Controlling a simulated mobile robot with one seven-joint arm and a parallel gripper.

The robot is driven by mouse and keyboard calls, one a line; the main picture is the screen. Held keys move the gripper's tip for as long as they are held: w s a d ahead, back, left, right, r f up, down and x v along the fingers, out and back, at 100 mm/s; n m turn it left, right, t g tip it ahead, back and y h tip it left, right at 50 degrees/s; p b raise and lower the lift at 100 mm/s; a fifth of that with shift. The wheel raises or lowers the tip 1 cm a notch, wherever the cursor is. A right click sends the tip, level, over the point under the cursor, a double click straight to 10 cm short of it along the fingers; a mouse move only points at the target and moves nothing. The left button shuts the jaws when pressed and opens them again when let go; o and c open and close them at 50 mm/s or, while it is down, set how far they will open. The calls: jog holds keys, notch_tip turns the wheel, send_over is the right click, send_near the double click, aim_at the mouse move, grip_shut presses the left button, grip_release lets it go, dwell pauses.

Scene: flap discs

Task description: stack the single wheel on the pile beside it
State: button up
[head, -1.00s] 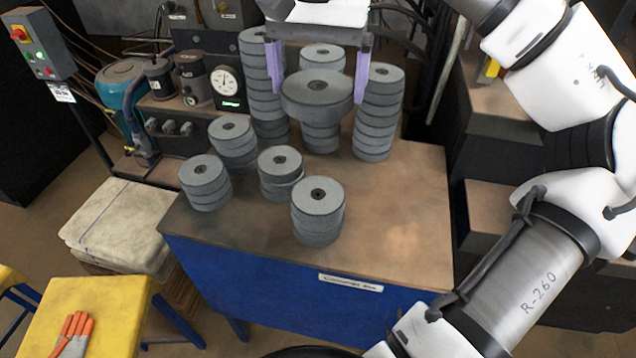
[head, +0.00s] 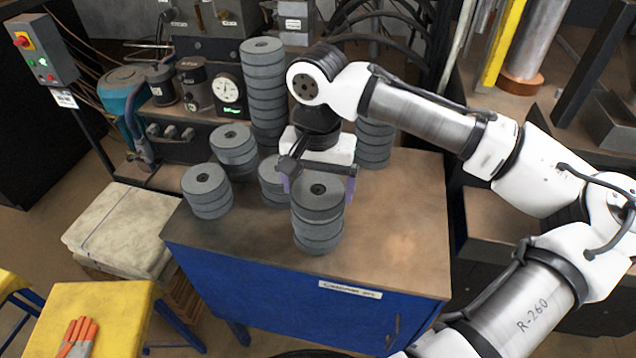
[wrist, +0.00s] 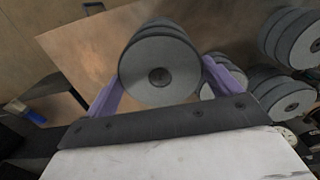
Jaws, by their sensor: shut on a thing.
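My gripper (head: 318,195) is shut on a grey flap wheel (head: 317,208), with one purple finger at each side of it. The held wheel is level and lined up over the front pile of grey wheels (head: 318,238). It looks to be on the pile or very close above it; I cannot tell whether they touch. In the wrist view the held wheel (wrist: 158,72) shows its face and centre hole between the purple fingers (wrist: 165,90), and pile wheels show behind its edge.
Other wheel piles stand close by: front left (head: 207,195), back left (head: 233,150), tall at the back (head: 264,100) and back right (head: 374,145). A short pile (head: 272,185) is partly hidden by my gripper. The bench's right part (head: 410,230) is clear.

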aim_at(317, 190)
jog(key=shift+f, duration=0.25)
jog(key=shift+f, duration=0.15)
jog(key=o, duration=1.1)
notch_tip(317, 190, up, 12)
jog(key=shift+r+b, duration=0.15)
jog(key=shift+b, duration=0.55)
